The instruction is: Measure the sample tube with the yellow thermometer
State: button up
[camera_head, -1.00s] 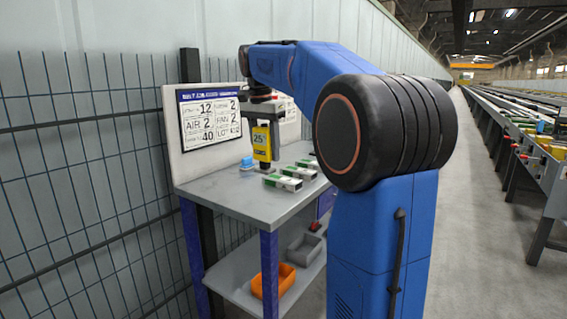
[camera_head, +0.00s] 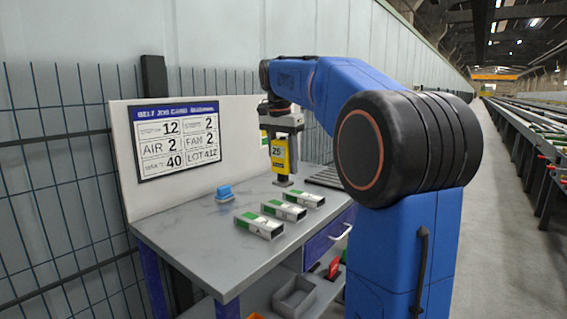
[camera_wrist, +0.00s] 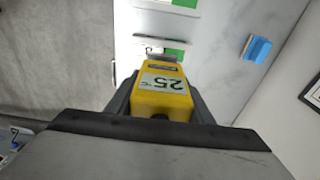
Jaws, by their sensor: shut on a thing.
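The yellow thermometer (camera_head: 279,157) hangs upright in my gripper (camera_head: 281,142), above the bench top. Its display reads 25 °C in the wrist view (camera_wrist: 162,90), where the dark fingers of my gripper close on both its sides. Several green-and-white boxes (camera_head: 283,211) lie in a row on the bench, in front of the thermometer in the head view. Two of them show partly beyond the thermometer in the wrist view. I cannot make out a sample tube in either view.
A job card board (camera_head: 178,137) stands along the back of the grey bench (camera_head: 215,240). A dark ribbed surface (camera_head: 326,177) is at the right. A grey bin (camera_head: 294,297) is below.

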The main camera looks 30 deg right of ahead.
aim_at(284, 183)
jog(key=shift+f, duration=2.9)
jog(key=shift+f, duration=0.6)
dwell(0.4)
jog(key=shift+r, duration=3.55)
